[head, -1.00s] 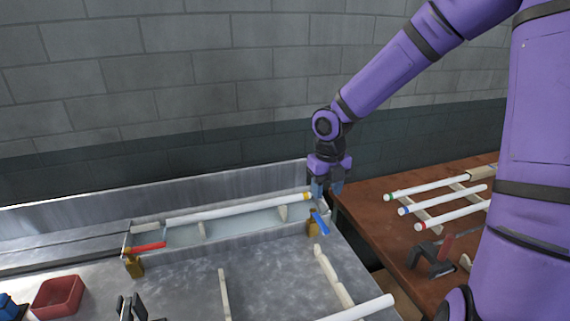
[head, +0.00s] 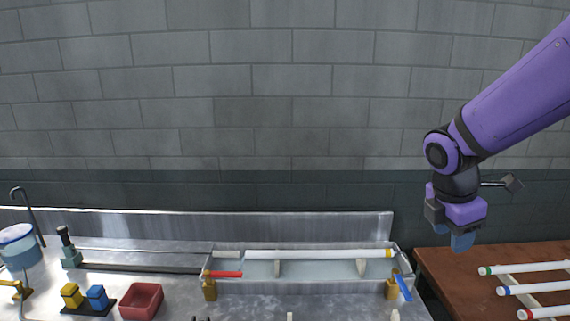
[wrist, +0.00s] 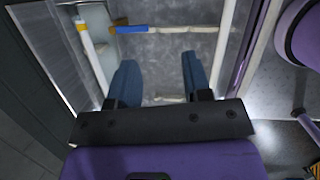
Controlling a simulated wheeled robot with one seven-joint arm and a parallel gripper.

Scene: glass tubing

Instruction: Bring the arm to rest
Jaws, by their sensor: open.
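My purple arm reaches in from the right in the head view. My gripper (head: 462,241) hangs with its blue fingers pointing down, above the gap between the metal bench and the brown table. In the wrist view my gripper (wrist: 157,75) has its two blue fingers spread apart, with nothing between them. A white tube with a yellow end (head: 320,254) lies in the long metal trough (head: 320,287), left of my gripper and apart from it. The tube also shows at the upper left of the wrist view (wrist: 88,40).
A blue-handled clamp (head: 402,287) and a red-handled clamp (head: 225,274) sit at the trough's ends. Several white tubes (head: 530,268) lie on the brown table (head: 450,268) at right. A red tray (head: 142,300) stands at left. The space before the wall is clear.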

